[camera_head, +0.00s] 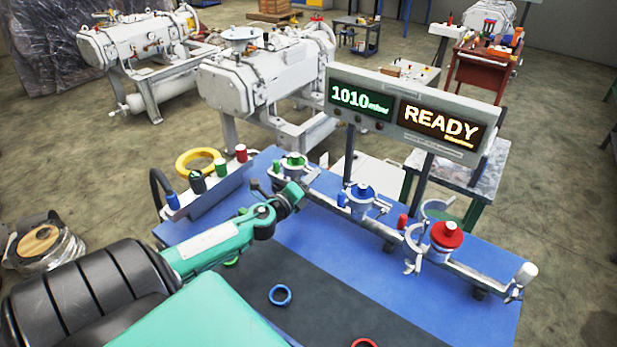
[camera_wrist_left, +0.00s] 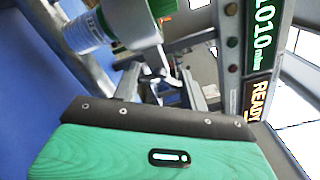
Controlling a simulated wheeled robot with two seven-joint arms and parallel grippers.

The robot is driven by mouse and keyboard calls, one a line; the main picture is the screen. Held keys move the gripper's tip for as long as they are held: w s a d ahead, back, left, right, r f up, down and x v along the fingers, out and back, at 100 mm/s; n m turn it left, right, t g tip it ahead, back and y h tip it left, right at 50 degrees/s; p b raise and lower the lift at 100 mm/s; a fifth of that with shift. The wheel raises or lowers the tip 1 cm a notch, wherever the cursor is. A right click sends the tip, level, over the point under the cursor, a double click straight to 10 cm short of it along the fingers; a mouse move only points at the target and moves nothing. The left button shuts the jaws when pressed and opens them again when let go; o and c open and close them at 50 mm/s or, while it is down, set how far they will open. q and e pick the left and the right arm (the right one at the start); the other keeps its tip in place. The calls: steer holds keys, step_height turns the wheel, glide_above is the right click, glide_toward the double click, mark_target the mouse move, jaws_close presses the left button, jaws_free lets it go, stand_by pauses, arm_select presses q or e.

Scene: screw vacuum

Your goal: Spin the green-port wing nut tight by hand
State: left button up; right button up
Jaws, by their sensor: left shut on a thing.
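The green port (camera_head: 293,161), a metal fitting with a green cap, stands at the left end of the pipe rail on the blue table. My left gripper (camera_head: 290,194) is at the near side of this port, low beside its clamp. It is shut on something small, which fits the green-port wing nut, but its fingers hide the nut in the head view. In the left wrist view, a white-and-green fitting (camera_wrist_left: 125,22) is close at upper left, and bright metal parts (camera_wrist_left: 165,84) show just beyond my gripper. My right gripper is not in view.
A blue-capped port (camera_head: 362,190) and a red-capped port (camera_head: 447,236) with an open clamp stand further right. The display (camera_head: 407,108) reads 1010 and READY. A blue ring (camera_head: 279,296) and a red ring (camera_head: 364,343) lie on the dark mat. A rack of coloured bottles (camera_head: 205,193) stands left.

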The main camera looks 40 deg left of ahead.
arm_select(q)
steer(key=o, duration=1)
steer(key=shift+s, duration=0.1)
steer(key=shift+s+d+b, duration=0.25)
steer(key=shift+s+b, duration=0.3)
steer(key=shift+s, duration=1.7)
steer(key=shift+s+d+b, duration=0.25)
steer(key=shift+s+b, duration=0.25)
steer(key=shift+s, duration=1.8)
steer(key=shift+s+d+b, duration=0.25)
steer(key=shift+s+b, duration=0.3)
steer(key=shift+s, duration=1.7)
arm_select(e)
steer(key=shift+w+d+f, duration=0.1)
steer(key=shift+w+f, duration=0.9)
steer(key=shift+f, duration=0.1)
